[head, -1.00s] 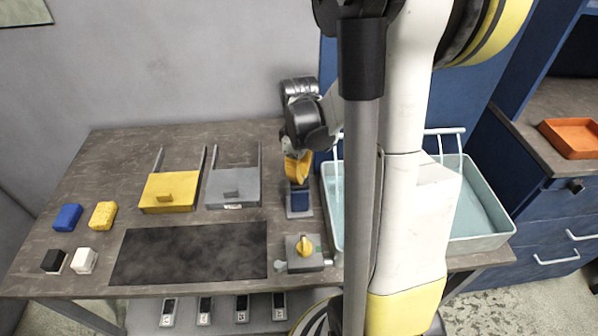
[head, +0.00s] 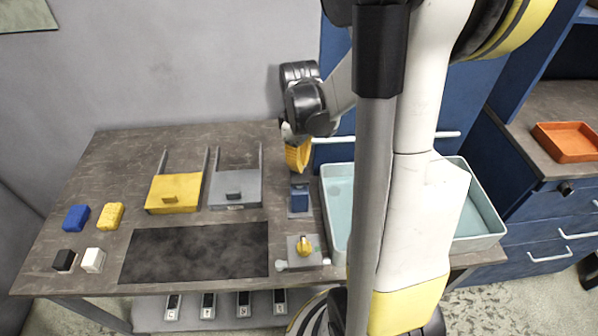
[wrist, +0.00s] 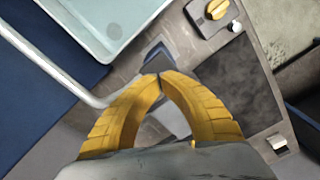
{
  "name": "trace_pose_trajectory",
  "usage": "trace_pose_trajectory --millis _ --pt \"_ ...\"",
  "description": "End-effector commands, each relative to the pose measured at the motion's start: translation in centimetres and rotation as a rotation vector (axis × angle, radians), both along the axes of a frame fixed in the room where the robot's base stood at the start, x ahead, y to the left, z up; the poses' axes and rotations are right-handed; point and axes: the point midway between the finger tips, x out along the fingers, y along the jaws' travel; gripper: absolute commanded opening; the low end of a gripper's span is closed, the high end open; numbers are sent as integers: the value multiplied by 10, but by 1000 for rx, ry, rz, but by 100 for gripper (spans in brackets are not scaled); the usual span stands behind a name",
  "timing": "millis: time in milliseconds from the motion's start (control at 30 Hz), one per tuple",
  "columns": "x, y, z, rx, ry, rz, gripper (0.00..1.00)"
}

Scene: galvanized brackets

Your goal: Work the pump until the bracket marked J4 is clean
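My gripper (head: 298,155) has yellow fingers with their tips together, and nothing shows between them. In the head view it hangs above a blue block on a grey base (head: 300,198), which may be the pump. In the wrist view the fingertips (wrist: 160,76) overlap the view of the blue block (wrist: 156,54); a gap shows between them in the head view. Several grey pieces with pale labels (head: 243,304) rest on the shelf under the table's front edge. They may be the brackets; I cannot read J4 on any, nor judge whether they are clean.
A pale blue basin (head: 338,215) stands right of the block. A grey box with a yellow knob (head: 304,246) is in front. A dark mat (head: 195,252), yellow box (head: 174,193) and grey box (head: 235,188) lie left. A white rail (wrist: 50,65) runs near my fingers.

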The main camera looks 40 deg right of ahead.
Motion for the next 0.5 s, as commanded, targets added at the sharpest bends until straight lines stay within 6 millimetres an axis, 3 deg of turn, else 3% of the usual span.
trace_pose_trajectory --millis 333,500 --pt "0 0 1 0 0 0 0" --pt "0 0 13 0 0 0 0"
